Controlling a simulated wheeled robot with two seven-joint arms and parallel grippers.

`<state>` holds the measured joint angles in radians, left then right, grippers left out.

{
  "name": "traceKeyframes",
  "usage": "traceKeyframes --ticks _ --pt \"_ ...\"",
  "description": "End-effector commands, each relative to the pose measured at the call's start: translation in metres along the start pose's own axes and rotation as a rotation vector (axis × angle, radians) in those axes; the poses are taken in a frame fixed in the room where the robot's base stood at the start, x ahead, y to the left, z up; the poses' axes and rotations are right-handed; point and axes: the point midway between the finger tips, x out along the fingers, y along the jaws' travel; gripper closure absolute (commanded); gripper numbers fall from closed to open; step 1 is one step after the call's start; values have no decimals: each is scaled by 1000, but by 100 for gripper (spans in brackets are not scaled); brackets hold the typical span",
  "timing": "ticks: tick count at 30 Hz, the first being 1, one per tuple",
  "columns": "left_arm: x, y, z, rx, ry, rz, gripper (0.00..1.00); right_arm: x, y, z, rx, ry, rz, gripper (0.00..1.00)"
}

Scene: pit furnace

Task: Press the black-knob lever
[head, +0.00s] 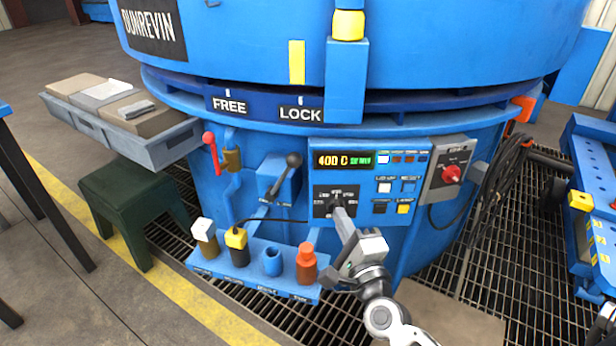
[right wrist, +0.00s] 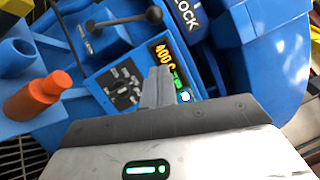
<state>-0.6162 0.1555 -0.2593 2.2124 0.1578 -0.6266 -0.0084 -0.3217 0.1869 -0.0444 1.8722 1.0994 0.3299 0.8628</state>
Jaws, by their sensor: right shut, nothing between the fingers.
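The black-knob lever (head: 293,161) stands on a blue box on the furnace's front, left of the control panel. Its short arm points up and right to the round black knob. In the right wrist view the black knob (right wrist: 154,15) shows near the top edge, beyond the fingertips. My right gripper (head: 341,207) is shut and empty. In the head view it is in front of the panel's lower left, below and right of the lever, apart from the knob. It also shows in the right wrist view (right wrist: 158,82). My left gripper is not in view.
The control panel (head: 405,159) reads 400 C. A red-knob lever (head: 209,140) is farther left. A blue rack (head: 240,284) holds several coloured pieces, including an orange bottle (head: 306,262), left of my right gripper. A red switch (head: 451,174) and black cables are at right.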

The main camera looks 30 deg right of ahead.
Motion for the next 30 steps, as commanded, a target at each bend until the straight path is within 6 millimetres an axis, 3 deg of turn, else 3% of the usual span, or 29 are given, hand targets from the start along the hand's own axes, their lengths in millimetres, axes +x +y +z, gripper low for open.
traceKeyframes --ticks 5,18,24,30 --pt "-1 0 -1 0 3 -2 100 18 -1 0 2 0 -3 100" --pt "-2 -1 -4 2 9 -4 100 106 -1 5 3 -1 -1 100" --pt "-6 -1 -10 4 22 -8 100 123 0 24 1 0 0 100" --pt "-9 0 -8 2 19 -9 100 128 0 29 0 -1 1 100"
